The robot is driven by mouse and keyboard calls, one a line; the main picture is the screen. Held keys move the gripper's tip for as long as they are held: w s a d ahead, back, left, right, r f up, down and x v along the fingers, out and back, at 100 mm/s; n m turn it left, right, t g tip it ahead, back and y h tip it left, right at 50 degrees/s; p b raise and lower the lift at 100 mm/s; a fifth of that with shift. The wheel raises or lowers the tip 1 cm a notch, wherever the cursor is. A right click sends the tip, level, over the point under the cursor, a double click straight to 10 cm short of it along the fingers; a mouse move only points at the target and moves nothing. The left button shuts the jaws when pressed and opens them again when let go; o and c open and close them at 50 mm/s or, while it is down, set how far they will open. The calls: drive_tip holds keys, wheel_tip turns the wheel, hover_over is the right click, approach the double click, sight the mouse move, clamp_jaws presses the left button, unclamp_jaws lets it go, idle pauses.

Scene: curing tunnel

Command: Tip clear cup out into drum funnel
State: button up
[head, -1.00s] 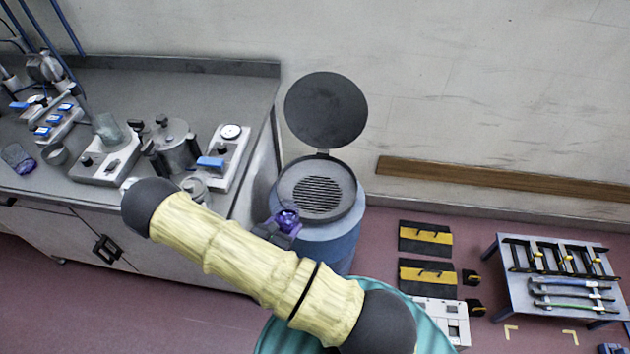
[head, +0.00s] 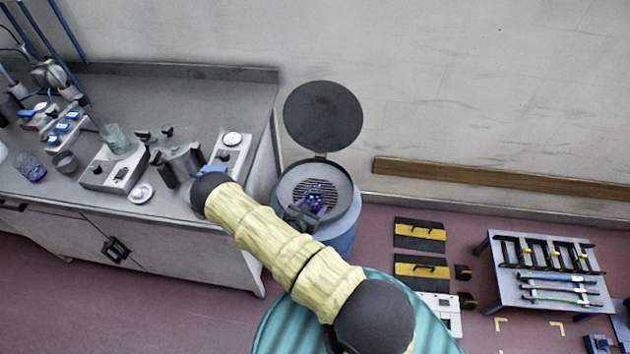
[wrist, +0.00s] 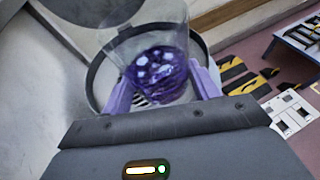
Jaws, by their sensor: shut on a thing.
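The clear cup (wrist: 158,62) holds purple contents with pale glints, and it is in my gripper (wrist: 160,88), whose purple fingers are shut on its two sides. In the head view my gripper (head: 313,205) and the purple contents show over the near part of the drum funnel (head: 345,207). The funnel is a dark round rim with a slotted grate, on a blue drum (head: 343,240). Its round black lid (head: 323,116) stands open behind. In the wrist view the funnel rim (wrist: 93,80) shows behind the cup. The contents are still in the cup. Its exact tilt is hard to tell.
A grey bench (head: 200,95) on the left carries a hotplate with a beaker (head: 117,138), a metal pot (head: 182,160), a dial gauge unit (head: 232,145) and another cup with purple contents (head: 30,168). Yellow-black cases (head: 420,235) and a tool table (head: 545,290) stand on the floor at right.

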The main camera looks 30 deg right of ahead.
drive_tip(key=d+p, duration=0.2)
drive_tip(key=d, duration=0.1)
drive_tip(key=d+f+p, duration=0.1)
drive_tip(key=d+p, duration=0.1)
drive_tip(key=d, duration=0.2)
drive_tip(key=d+f+p, duration=0.1)
drive_tip(key=d+p, duration=0.1)
drive_tip(key=d, duration=0.2)
drive_tip(key=shift+s+f, duration=0.25)
drive_tip(key=shift+s, duration=0.15)
drive_tip(key=shift+s+d+f, duration=0.15)
drive_tip(key=shift+d+f, duration=0.2)
drive_tip(key=shift+d, duration=0.05)
drive_tip(key=shift+n, duration=0.3)
